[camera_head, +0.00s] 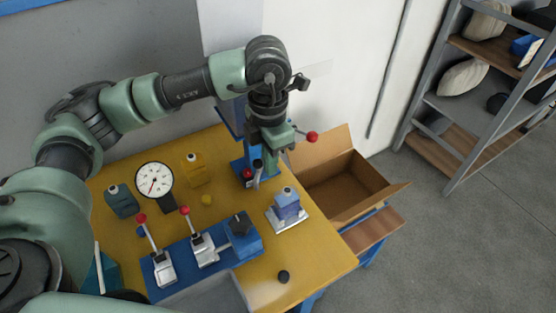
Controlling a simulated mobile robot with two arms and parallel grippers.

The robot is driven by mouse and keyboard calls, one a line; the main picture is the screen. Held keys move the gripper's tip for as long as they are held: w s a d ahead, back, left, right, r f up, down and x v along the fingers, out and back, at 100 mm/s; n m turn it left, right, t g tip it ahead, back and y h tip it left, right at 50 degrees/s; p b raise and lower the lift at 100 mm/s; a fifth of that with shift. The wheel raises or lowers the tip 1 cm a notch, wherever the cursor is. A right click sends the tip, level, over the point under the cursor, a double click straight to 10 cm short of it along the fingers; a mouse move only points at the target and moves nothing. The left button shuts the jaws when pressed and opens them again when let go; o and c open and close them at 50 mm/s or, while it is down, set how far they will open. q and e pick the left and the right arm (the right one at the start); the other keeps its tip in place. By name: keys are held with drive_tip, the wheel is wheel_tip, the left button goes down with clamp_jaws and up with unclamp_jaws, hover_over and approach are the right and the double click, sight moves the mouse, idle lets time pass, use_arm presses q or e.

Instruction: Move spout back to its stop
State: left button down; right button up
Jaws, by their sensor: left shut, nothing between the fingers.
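My left arm reaches in from the left, over the yellow table (295,262). My left gripper (258,172) points down at the back of the table, in front of a blue upright stand (238,168). It is shut with nothing held. A lever with a red ball (312,136) sticks out to the right beside its wrist. I cannot pick out the spout for certain; the arm and gripper hide part of the stand. My right gripper is not in view.
A blue fixture (225,262) with two red-knobbed levers lies at the front. A dial gauge (154,181), a yellow bottle (194,169), a dark green bottle (122,201) and a blue-grey block on a plate (286,205) stand around. An open cardboard box (340,190) is at the right.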

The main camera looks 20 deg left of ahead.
sight(255, 161)
use_arm(q)
drive_tip(key=shift+s+a, duration=0.1)
drive_tip(key=shift+a, duration=0.1)
drive_tip(key=shift+s+a, duration=0.15)
drive_tip(key=shift+a, duration=0.2)
drive_tip(key=shift+b, duration=0.3)
drive_tip(key=shift+s+a, duration=0.15)
drive_tip(key=shift+a, duration=0.35)
drive_tip(key=shift+a+b, duration=0.1)
drive_tip(key=shift+b, duration=0.35)
drive_tip(key=shift+a, duration=0.2)
drive_tip(key=shift+s+a, duration=0.1)
drive_tip(key=shift+a, duration=0.1)
